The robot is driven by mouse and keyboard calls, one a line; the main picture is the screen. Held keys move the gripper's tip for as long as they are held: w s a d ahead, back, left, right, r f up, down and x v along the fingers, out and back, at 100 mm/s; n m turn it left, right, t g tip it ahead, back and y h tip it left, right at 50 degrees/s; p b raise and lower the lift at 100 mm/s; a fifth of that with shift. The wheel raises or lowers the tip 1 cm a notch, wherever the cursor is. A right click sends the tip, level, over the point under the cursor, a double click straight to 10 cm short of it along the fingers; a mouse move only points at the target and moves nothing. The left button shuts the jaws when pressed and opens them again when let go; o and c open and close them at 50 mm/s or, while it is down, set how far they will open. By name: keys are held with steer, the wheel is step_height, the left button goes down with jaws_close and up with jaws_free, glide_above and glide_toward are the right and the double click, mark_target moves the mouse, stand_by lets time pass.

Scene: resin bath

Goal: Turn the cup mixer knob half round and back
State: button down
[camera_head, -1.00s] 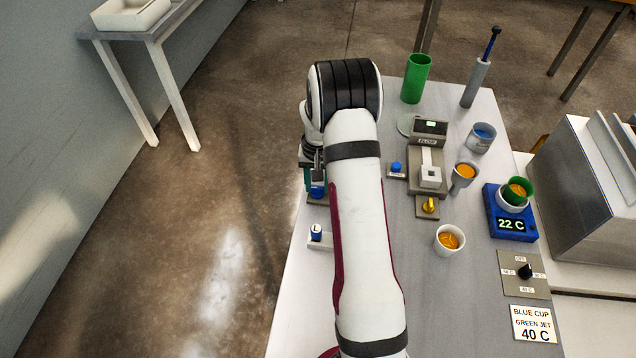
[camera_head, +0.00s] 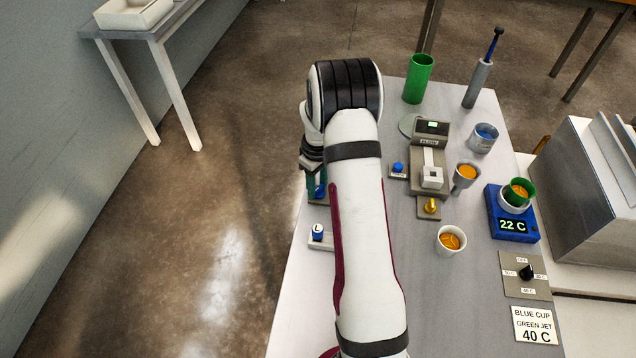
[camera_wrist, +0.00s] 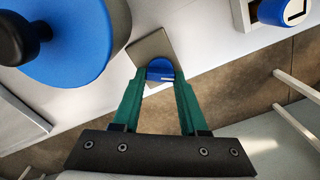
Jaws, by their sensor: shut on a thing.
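A small blue knob with a white line across it, likely the cup mixer knob, sits on a grey plate (camera_wrist: 150,45) at the middle of the wrist view; the knob (camera_wrist: 160,66) is between my green fingertips. My gripper (camera_wrist: 160,80) is shut on it. In the head view my gripper (camera_head: 316,187) is at the table's left edge, beside my arm, pointing down. Only a little of the knob shows there. No label naming the knob can be read.
A blue knob marked L (camera_head: 317,232) stands nearer on the same edge. The wrist view shows a big blue disc (camera_wrist: 65,40) with a black handle close on the left. Cups, a green cylinder (camera_head: 418,80) and a blue scale (camera_head: 512,228) stand right of my arm.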

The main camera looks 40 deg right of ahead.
steer(key=n, duration=0.5)
steer(key=shift+a, duration=0.1)
stand_by(0.5)
steer(key=shift+c, duration=2.2)
jaws_free()
step_height(320, 180, up, 16)
steer(key=shift+f, duration=0.1)
